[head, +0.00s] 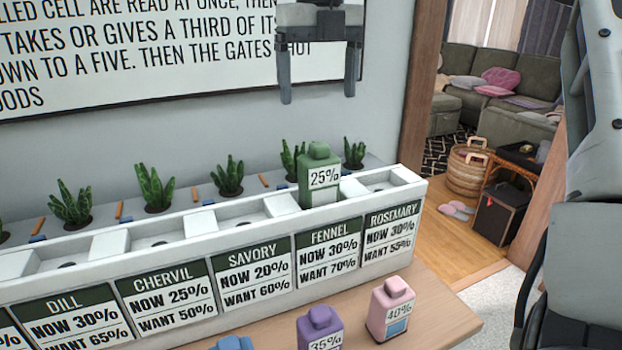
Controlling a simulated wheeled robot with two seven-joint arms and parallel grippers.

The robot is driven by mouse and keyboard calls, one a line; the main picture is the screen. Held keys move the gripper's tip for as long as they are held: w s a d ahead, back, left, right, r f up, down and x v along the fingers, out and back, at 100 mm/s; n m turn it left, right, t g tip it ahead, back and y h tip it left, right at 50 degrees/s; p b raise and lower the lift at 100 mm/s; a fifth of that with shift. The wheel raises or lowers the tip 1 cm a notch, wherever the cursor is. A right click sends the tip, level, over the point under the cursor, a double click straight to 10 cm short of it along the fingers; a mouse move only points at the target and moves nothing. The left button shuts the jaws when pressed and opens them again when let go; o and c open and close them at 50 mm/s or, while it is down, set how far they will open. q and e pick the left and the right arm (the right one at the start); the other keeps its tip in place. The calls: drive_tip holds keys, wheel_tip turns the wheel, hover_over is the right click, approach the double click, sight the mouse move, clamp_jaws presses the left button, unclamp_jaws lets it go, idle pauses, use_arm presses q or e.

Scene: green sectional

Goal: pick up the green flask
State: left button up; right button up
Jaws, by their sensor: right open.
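The green flask (319,177) has a "25%" label and stands upright in the white planter rack (395,212), in the compartment behind the FENNEL sign (329,254). Its lower part is hidden by the rack's front wall. My right gripper (317,97) is at the top of the head view, open and empty, with its two fingers pointing down. In the picture it is above the flask, apart from it. My left gripper is not in view.
A pink flask (390,310), a purple flask (320,331) and a cut-off blue flask (232,343) stand on the wooden table (430,305) before the rack. Several small plants (228,177) line the back. A text board (130,45) hangs on the wall. My arm fills the right edge.

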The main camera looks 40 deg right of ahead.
sight(319, 144)
wheel_tip(319, 144, down, 7)
drive_tip(key=shift+w+d+f+p, duration=0.1)
drive_tip(key=shift+f+p, duration=0.1)
drive_tip(key=shift+f, duration=1.15)
drive_tip(key=shift+d+f+p, duration=0.1)
drive_tip(key=shift+f+p, duration=0.05)
drive_tip(key=shift+f, duration=1.2)
drive_tip(key=c, duration=1.2)
